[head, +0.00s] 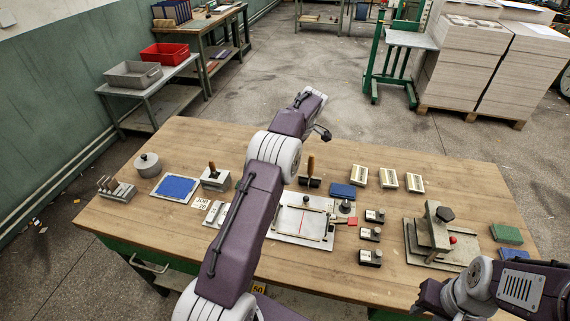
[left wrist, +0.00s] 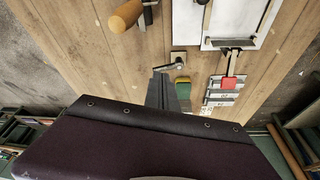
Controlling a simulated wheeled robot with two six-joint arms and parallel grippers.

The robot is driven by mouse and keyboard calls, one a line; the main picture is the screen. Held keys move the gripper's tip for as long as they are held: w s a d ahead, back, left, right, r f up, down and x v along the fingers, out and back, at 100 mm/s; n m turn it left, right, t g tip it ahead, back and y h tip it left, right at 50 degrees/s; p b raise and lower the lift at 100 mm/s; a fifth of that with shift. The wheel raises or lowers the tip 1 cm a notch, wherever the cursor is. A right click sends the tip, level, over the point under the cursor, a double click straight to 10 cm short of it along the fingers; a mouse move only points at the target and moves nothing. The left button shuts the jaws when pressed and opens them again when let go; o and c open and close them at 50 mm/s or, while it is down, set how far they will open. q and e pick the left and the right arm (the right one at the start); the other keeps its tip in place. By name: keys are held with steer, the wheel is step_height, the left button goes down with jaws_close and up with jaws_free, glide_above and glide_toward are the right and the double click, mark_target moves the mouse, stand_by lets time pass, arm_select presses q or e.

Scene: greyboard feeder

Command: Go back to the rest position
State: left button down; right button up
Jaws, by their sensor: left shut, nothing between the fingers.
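My left arm (head: 245,220) reaches from the lower middle out over the workbench, with its purple and white wrist end (head: 300,112) near the far edge. In the left wrist view the narrow dark fingers of my left gripper (left wrist: 161,76) are together and hold nothing. The fingers do not show clearly in the head view. My right arm (head: 475,290) is folded at the lower right, by the front right corner of the bench. Its fingers cannot be made out.
The wooden workbench (head: 130,230) carries a blue pad (head: 175,187), a white plate fixture (head: 290,225), a grey press (head: 430,235), several small blocks and a wooden-handled tool (left wrist: 126,15). Stacked board (head: 480,60) stands behind at right. Open floor lies beyond the bench.

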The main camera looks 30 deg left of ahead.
stand_by(0.5)
arm_select(q)
step_height(320, 180, up, 7)
steer(key=d+t, duration=0.1)
steer(key=d, duration=0.1)
steer(key=s+d+r+m+h, duration=0.1)
steer(key=s+d+r+m, duration=0.15)
steer(key=s+d, duration=0.4)
steer(key=s+d+f+m+h, duration=0.1)
steer(key=s+f+m, duration=0.3)
steer(key=s, duration=0.3)
steer(key=s+d+f+m+h, duration=0.1)
steer(key=s+d+f+m, duration=0.1)
steer(key=s+f+m, duration=0.2)
steer(key=s+d+f+m, duration=0.2)
steer(key=s+f+m, duration=0.2)
steer(key=s, duration=0.7)
steer(key=shift+f+m+h, duration=0.2)
steer(key=shift+m+h, duration=0.2)
steer(key=shift+m, duration=0.85)
